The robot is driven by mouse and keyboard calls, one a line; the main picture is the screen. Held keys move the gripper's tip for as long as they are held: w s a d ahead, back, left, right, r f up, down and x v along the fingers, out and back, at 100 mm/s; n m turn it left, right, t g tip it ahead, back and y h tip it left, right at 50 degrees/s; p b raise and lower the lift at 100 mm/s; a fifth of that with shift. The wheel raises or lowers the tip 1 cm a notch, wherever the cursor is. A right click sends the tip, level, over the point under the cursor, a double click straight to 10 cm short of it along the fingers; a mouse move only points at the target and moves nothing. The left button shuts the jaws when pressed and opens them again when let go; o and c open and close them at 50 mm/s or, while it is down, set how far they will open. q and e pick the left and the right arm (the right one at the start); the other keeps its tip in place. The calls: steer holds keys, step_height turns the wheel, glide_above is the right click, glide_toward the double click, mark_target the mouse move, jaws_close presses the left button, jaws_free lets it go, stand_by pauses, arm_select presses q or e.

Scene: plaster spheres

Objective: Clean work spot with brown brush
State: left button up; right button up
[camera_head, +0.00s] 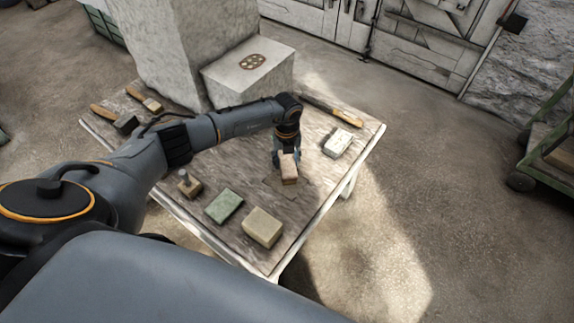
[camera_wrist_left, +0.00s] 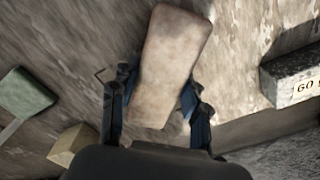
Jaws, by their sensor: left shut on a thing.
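My left gripper (camera_head: 287,160) reaches down over the middle right of the work table (camera_head: 240,170). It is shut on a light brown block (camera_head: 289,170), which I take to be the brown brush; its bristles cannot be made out. In the left wrist view the block (camera_wrist_left: 168,65) is long, with rounded corners, and sits tilted between the two fingers (camera_wrist_left: 158,112). A faint darker patch, likely the work spot, shows on the table around and beneath the block. I cannot tell whether the block touches the table. My right gripper is not in view.
A green block (camera_head: 223,206), a yellowish block (camera_head: 262,227) and a small knobbed block (camera_head: 189,182) lie on the near side.

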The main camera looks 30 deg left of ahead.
mark_target(289, 171)
arm_select(q)
steer(key=shift+s+d+r+p, duration=0.2)
steer(key=shift+s+d+p, duration=0.25)
steer(key=shift+s+p, duration=0.35)
steer(key=shift+s+d+f+p, duration=0.1)
steer(key=shift+s+d+p, duration=0.2)
steer(key=shift+p, duration=0.1)
steer(key=shift+s+d+p, duration=0.5)
steer(key=shift+s+p, duration=0.1)
steer(key=shift+p, duration=0.15)
steer(key=shift+s+d+f, duration=0.1)
steer(key=shift+s, duration=0.05)
steer(key=shift+w+a+r, duration=0.7)
steer(key=shift+w, duration=0.25)
